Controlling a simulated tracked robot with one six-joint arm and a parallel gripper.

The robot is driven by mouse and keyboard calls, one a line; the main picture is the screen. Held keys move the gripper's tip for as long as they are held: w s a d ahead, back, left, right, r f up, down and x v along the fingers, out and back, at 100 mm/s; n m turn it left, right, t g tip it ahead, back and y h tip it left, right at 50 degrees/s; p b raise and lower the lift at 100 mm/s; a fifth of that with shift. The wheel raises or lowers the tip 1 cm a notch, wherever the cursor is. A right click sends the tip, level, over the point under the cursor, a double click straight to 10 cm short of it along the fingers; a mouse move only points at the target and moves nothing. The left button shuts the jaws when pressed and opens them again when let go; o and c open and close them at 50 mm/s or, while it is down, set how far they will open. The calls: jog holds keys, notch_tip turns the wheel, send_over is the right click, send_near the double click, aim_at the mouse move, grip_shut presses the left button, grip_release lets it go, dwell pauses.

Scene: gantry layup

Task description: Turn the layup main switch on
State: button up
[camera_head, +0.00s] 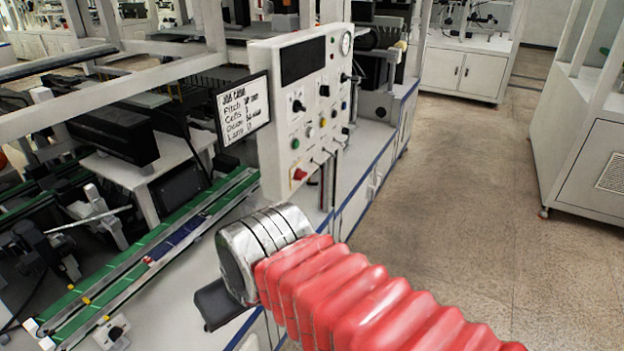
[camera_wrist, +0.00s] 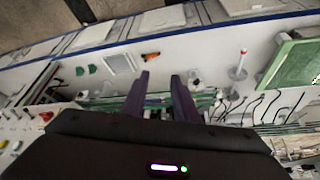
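The white control panel (camera_head: 271,150) stands upright in the head view, with a dark display, a gauge and several knobs and buttons. A red knob (camera_head: 298,174) sits at its lower left corner and a black rotary knob (camera_head: 298,106) higher up. I cannot read which control is the main switch, or its position. My gripper (camera_wrist: 160,84) shows in the wrist view with two dark purple fingers apart and nothing between them. In the head view my arm's silver wrist is in front of and below the panel; the fingers are hidden there. A red knob (camera_wrist: 46,116) shows at the wrist view's left edge.
A job card sign (camera_head: 244,107) hangs left of the panel. Green-edged conveyor rails (camera_head: 150,255) run along the bench at left. The floor (camera_head: 450,210) at right is clear. In the wrist view, a white post with red tip (camera_wrist: 239,65) and a green-framed tray (camera_wrist: 290,65) are at right.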

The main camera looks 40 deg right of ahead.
jog(key=g, duration=0.1)
jog(key=m+t+y, duration=0.6)
jog(key=m+t, duration=0.7)
jog(key=m, duration=0.1)
send_near(301, 176)
jog(key=d+v, duration=0.1)
jog(key=v, duration=0.6)
jog(key=shift+w, duration=0.4)
jog(key=shift+w+a, duration=0.1)
jog(key=x, duration=1.3)
jog(key=shift+w+a+f, duration=0.15)
jog(key=shift+w+f, duration=0.05)
jog(key=shift+w, duration=0.15)
jog(key=shift+c, duration=0.7)
